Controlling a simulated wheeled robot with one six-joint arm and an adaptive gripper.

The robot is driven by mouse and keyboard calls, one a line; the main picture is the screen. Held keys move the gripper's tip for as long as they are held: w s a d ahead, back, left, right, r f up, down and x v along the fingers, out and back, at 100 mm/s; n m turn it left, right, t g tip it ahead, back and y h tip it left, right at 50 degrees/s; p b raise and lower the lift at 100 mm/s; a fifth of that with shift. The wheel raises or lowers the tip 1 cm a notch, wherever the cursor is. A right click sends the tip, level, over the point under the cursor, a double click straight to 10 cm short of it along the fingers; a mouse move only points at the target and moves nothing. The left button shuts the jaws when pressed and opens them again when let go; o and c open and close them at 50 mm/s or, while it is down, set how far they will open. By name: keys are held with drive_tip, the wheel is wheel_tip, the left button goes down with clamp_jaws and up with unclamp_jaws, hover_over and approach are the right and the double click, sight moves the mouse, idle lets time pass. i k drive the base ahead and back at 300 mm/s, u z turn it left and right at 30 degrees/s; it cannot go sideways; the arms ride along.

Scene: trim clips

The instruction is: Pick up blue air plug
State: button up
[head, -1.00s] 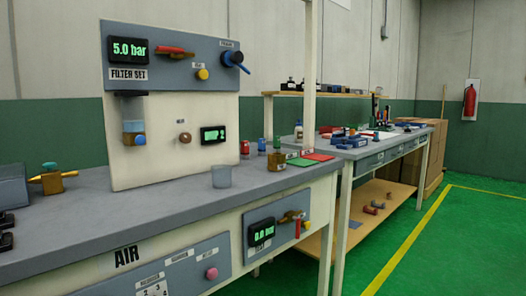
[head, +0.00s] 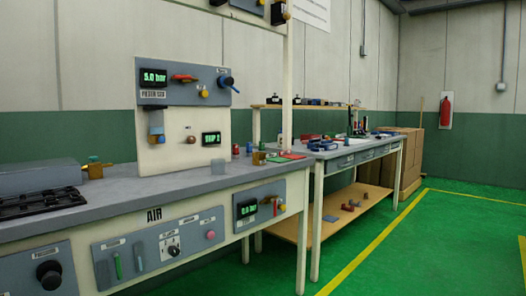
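A small blue plug (head: 249,147) stands upright on the grey air bench, right of the white panel in the head view. It is small and far off, and I cannot make out its details. A red plug (head: 236,150) stands to its left and a green one (head: 262,146) to its right. My gripper is not in view.
A brass block (head: 258,158), a clear cup (head: 218,166) and a red mat (head: 292,155) lie near the plugs. A second bench (head: 335,153) holds clutter. The green floor (head: 400,250) in front is clear.

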sight(249, 145)
drive_tip(key=z, duration=0.4)
drive_tip(key=i, duration=1.4)
drive_tip(key=u, duration=0.45)
